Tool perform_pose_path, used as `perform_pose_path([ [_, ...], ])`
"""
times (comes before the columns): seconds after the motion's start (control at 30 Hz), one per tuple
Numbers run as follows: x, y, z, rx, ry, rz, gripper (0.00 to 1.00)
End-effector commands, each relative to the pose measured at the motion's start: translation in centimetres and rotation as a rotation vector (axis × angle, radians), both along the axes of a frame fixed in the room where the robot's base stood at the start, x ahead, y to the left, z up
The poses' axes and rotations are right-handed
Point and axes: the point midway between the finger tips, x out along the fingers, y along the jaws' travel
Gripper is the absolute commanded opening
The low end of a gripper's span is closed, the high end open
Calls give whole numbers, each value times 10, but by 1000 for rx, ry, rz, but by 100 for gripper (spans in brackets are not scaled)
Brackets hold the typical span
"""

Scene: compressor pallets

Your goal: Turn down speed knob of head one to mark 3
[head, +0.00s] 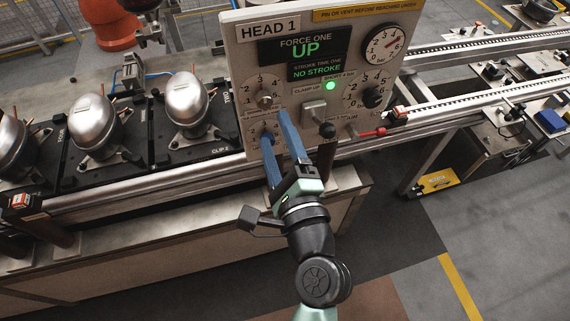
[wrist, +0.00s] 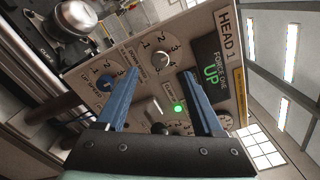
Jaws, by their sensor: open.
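The HEAD 1 panel (head: 246,62) stands upright, facing my arm. A silver knob (head: 265,101) with a numbered dial is on its left side; the wrist view shows this knob (wrist: 160,61) ahead, between the fingertips.
A black knob (head: 372,97), a round gauge (head: 384,46), a lit green lamp (head: 330,86) and a grey switch (head: 314,111) share the panel. Silver compressors (head: 189,100) line the conveyor at left.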

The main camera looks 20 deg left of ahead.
Motion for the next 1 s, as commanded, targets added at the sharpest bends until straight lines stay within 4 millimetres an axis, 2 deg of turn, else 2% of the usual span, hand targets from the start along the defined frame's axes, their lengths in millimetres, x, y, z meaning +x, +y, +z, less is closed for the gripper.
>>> perform_pose_path([
  [0.1,-20,-14,-5,1,2,-3,69],
  [0.33,-41,-28,-2,1,1,-1,69],
  [1.0,-44,-30,2,-7,-8,-1,69],
])
